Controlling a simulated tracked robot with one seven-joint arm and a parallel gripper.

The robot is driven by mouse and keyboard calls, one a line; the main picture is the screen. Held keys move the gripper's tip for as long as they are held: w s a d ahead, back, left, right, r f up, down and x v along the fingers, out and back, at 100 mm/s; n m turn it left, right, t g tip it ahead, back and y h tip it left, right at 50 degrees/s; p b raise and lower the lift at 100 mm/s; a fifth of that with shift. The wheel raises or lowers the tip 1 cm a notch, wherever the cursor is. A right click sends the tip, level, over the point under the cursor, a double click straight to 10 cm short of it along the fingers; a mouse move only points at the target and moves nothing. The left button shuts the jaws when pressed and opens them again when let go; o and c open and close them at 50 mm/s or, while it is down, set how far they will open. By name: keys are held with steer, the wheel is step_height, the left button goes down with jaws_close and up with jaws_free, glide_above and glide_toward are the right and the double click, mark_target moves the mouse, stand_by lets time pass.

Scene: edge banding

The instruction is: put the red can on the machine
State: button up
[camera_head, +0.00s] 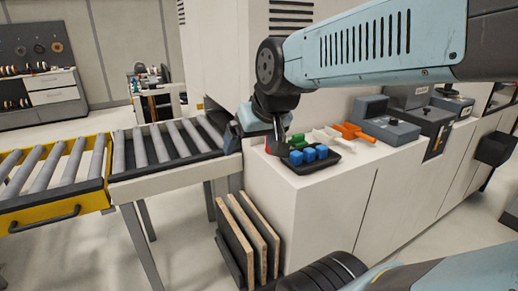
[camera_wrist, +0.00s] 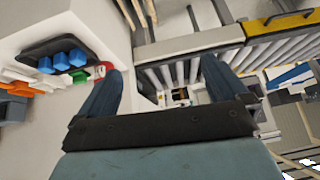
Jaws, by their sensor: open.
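The white machine (camera_head: 315,205) stands at centre right, with a flat top. A small red thing (camera_wrist: 101,70), probably the red can, shows beside the left finger in the wrist view, next to a green piece. I cannot tell whether the finger touches it. In the head view, my gripper (camera_head: 278,143) hangs by the left end of the machine top and hides part of that area. In the wrist view, my gripper (camera_wrist: 160,82) is open, its two fingers wide apart with nothing held between them.
A black tray (camera_head: 331,160) with blue cubes (camera_head: 309,155) sits on the machine top near my gripper. Green (camera_head: 297,141), white and orange (camera_head: 355,131) pieces lie behind it. A roller conveyor (camera_head: 160,148) adjoins on the left. Boards (camera_head: 247,237) lean against the machine's front.

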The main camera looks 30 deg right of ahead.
steer(key=shift+g+h, duration=0.3)
steer(key=shift+g, duration=0.3)
steer(key=s, duration=0.4)
steer(key=shift+s+d, duration=0.3)
steer(key=shift+s, duration=0.1)
